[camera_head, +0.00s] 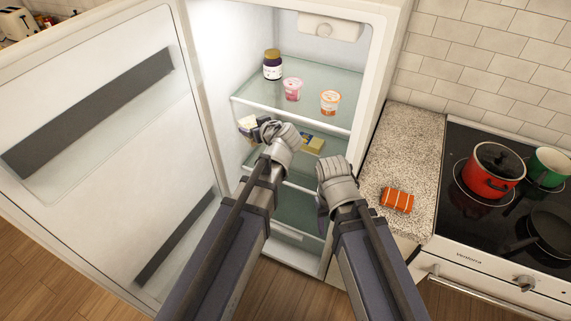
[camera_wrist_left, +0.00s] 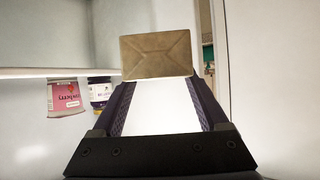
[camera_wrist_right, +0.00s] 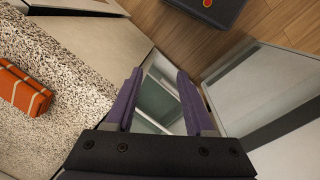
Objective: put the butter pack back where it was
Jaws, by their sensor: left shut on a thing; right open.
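My left gripper (camera_head: 258,129) is inside the open fridge, near its left wall and at about the middle shelf level. It is shut on a pale yellowish pack (camera_head: 248,122), seemingly the butter pack. In the left wrist view the pack (camera_wrist_left: 157,54) shows a tan end with folded creases between the fingertips. I cannot tell whether it touches the shelf or wall. My right gripper (camera_head: 323,203) is open and empty, in front of the fridge's right side; its spread fingers show in the right wrist view (camera_wrist_right: 160,75).
A dark jar (camera_head: 272,66), pink cup (camera_head: 292,89) and orange-white cup (camera_head: 330,102) stand on the upper glass shelf. Another yellowish pack (camera_head: 314,144) lies on the shelf below. The fridge door (camera_head: 110,190) is open left. An orange pack (camera_head: 397,200) lies on the counter beside the stove.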

